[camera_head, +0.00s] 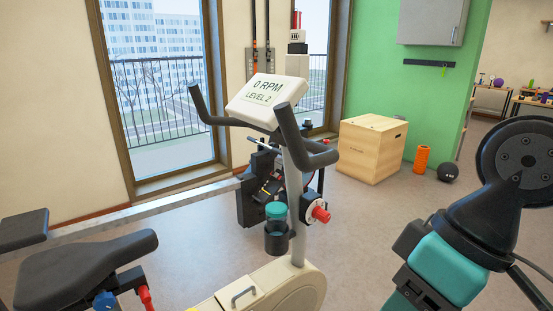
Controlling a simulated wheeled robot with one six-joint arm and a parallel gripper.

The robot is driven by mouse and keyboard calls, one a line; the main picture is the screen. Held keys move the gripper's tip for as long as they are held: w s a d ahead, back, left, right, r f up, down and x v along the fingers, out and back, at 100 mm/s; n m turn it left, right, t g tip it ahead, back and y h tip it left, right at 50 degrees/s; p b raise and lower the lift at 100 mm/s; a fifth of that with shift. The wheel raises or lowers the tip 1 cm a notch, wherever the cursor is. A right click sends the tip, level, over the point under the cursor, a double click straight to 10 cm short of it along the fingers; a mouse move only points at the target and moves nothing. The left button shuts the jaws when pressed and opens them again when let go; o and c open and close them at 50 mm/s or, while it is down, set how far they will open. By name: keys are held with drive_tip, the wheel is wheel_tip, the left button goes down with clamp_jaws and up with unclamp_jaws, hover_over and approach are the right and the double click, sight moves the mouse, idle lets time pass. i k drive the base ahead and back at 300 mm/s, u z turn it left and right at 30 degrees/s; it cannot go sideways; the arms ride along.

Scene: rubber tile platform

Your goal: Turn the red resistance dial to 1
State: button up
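The red resistance dial (321,214) sticks out sideways from the upright post of the exercise bike, below the handlebar. A pale round plate lies behind it; any marks on it are too small to read. The bike's display (268,92) reads "0 RPM" and "LEVEL 2". Part of my arm, black and teal, fills the lower right, apart from the dial. I cannot make out any gripper fingers in this view. Nothing covers the front of the dial.
The black handlebar (310,150) overhangs the dial. A bottle with a teal lid (276,211) sits in a holder left of the post. A wooden box (371,148), orange roller (421,160) and black ball (448,172) stand behind. The floor right of the dial is open.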

sight(321, 215)
drive_tip(key=z, duration=0.55)
drive_tip(key=k, duration=0.65)
drive_tip(key=z, duration=0.8)
drive_tip(key=i, duration=1.25)
drive_tip(key=u, duration=0.9)
drive_tip(key=i, duration=0.45)
drive_tip(key=u, duration=0.55)
